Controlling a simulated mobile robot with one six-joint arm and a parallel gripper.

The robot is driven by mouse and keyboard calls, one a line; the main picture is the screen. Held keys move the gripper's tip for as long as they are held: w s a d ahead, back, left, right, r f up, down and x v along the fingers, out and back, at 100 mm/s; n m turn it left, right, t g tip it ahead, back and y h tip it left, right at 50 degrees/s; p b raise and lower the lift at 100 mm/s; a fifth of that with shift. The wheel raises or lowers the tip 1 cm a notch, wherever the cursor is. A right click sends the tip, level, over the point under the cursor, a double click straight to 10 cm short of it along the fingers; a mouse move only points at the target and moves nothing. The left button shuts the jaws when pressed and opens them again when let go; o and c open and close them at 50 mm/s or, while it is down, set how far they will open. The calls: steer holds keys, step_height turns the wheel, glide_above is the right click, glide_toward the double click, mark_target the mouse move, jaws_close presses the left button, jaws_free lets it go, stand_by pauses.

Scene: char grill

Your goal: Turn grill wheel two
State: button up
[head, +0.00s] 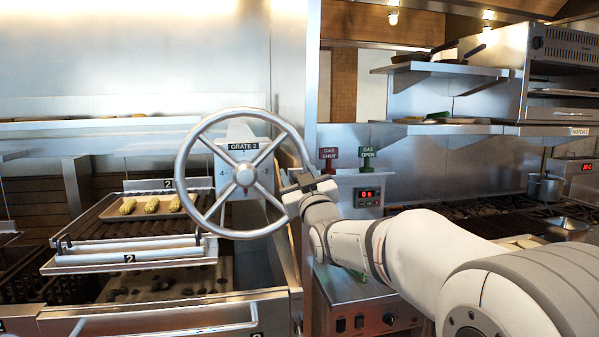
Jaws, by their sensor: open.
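The grill wheel two (245,174) is a grey metal handwheel with several spokes and a round hub, in the left middle of the head view. A plate marked "GRATE 2" (244,146) and a numbered panel show behind it. My gripper (298,182) is at the right side of the wheel's rim, at the end of my white arm. It is open. I cannot tell whether the rim lies between the fingers or beside them.
Left of the wheel, a grate (100,225) marked 2 bears a tray (140,216) with corn cobs (151,205). Right of my gripper are a red-lit display (367,193) and red and green gas signs (367,154). A shelf (470,129) runs along the right.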

steer(key=shift+c, duration=0.6)
jaws_close()
